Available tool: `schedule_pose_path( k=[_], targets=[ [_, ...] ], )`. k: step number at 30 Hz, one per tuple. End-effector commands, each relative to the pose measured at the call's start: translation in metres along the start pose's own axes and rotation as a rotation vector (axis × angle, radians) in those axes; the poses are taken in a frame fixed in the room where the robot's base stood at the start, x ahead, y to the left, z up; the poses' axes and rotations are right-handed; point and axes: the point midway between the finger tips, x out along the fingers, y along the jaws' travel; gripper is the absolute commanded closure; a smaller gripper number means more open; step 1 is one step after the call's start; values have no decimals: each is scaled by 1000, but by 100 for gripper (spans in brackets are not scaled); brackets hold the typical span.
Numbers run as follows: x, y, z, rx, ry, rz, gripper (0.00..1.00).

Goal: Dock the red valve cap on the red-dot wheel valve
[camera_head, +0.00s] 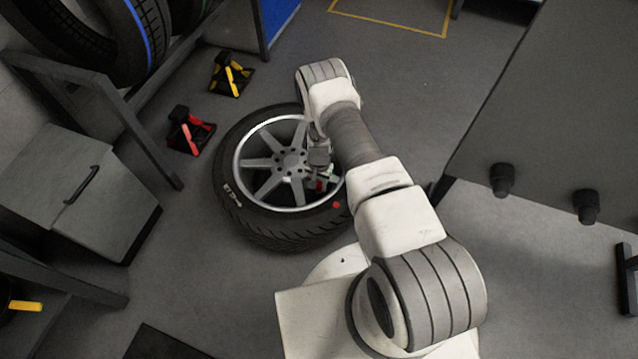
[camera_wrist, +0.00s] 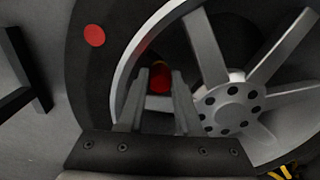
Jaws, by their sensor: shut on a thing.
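The wheel (camera_head: 252,214) lies flat on the floor, a black tyre around a grey spoked rim. A red dot (camera_head: 337,205) marks its tyre near the right front edge; the dot also shows in the wrist view (camera_wrist: 94,36). The red valve cap (camera_wrist: 158,80) sits between the fingertips of my gripper (camera_wrist: 160,85), which is shut on it. The cap shows small in the head view (camera_head: 320,185), over the rim near the red dot. The valve itself is not clearly visible; a small yellowish bit shows just beyond the cap in the wrist view. I cannot tell whether cap and valve touch.
Black stands with red (camera_head: 190,131) and yellow (camera_head: 231,75) parts stand on the floor beyond the wheel. A grey cabinet (camera_head: 75,190) and a rack with tyres (camera_head: 120,40) are at left. A grey panel with dark knobs (camera_head: 560,110) is at right.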

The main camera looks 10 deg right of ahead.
Motion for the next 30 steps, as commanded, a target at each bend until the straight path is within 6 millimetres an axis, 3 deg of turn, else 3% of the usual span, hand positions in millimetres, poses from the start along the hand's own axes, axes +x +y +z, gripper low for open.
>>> schedule_pose_path(
  k=[19, 20, 21, 22, 30],
  targets=[
    [13, 0, 0, 0, 0, 0, 100],
    [13, 0, 0, 0, 0, 0, 65],
    [12, 0, 0, 0, 1, 0, 58],
    [12, 0, 0, 0, 0, 0, 54],
    [12, 0, 0, 0, 0, 0, 54]
  ],
)
